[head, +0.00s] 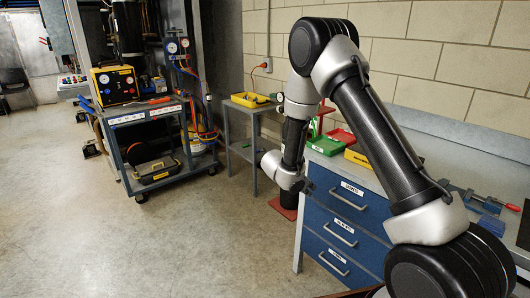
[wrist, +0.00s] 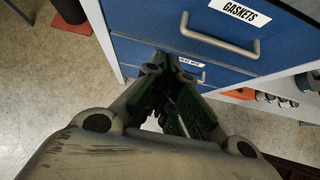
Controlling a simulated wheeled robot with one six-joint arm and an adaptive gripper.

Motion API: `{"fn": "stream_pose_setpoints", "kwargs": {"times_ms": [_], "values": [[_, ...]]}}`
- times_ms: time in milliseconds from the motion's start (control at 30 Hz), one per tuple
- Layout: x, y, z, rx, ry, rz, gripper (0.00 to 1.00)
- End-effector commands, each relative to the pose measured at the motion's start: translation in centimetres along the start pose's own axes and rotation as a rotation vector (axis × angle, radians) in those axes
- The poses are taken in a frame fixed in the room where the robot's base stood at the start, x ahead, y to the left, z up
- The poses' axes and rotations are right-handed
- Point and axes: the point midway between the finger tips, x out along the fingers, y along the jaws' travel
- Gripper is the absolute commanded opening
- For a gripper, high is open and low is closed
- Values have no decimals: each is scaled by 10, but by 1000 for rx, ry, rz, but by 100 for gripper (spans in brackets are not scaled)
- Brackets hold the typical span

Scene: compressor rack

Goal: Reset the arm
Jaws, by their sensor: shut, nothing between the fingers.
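My gripper shows in the wrist view (wrist: 172,62) with its dark, green-padded fingers brought together at the tips and nothing between them. The fingertips overlap the blue drawer cabinet (wrist: 145,50) in the picture, just below the drawer labelled GASKETS (wrist: 205,32). I cannot tell whether they touch it. In the head view my arm (head: 375,130) is bent, rising from the lower right and coming down to the wrist beside the cabinet's left front edge. The fingers are not clear there.
The blue drawers (head: 345,196) with metal handles look shut under the grey bench top (head: 430,150). A small side table (head: 238,118) bears a yellow tray (head: 252,100). A wheeled cart (head: 118,148) with a yellow-and-black gauge unit (head: 115,85) stands left. Open floor (head: 190,240) lies in front.

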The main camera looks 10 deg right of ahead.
Motion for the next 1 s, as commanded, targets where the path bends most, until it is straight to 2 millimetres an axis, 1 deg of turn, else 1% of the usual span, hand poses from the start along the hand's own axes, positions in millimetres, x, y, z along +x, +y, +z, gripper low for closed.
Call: {"fn": "stream_pose_setpoints", "kwargs": {"times_ms": [67,167,200,267,300,367,400,467,500,567,600,667,700,767,800,867,900,1000], "values": [[2,-9,3,48,-6,-35,0],[7,-39,4,143,-8,-129,0],[7,-56,5,191,-10,-179,0],[0,-77,14,287,-15,-245,0],[-9,-92,23,361,-19,-288,0],[-24,-114,38,482,-21,-349,0],[-36,-127,48,559,-20,-385,0],[-53,-146,61,674,-17,-435,0],[-66,-159,69,752,-10,-465,0],[-86,-178,81,873,5,-512,0],[-101,-192,88,959,18,-542,0],[-124,-212,96,1090,48,-584,0],[-140,-225,100,1177,72,-612,0],[-164,-244,104,1306,115,-649,0],[-179,-255,106,1387,149,-670,0],[-201,-270,107,1501,205,-695,0],[-215,-279,107,1572,245,-707,0],[-248,-298,107,1735,358,-720,0]]}}
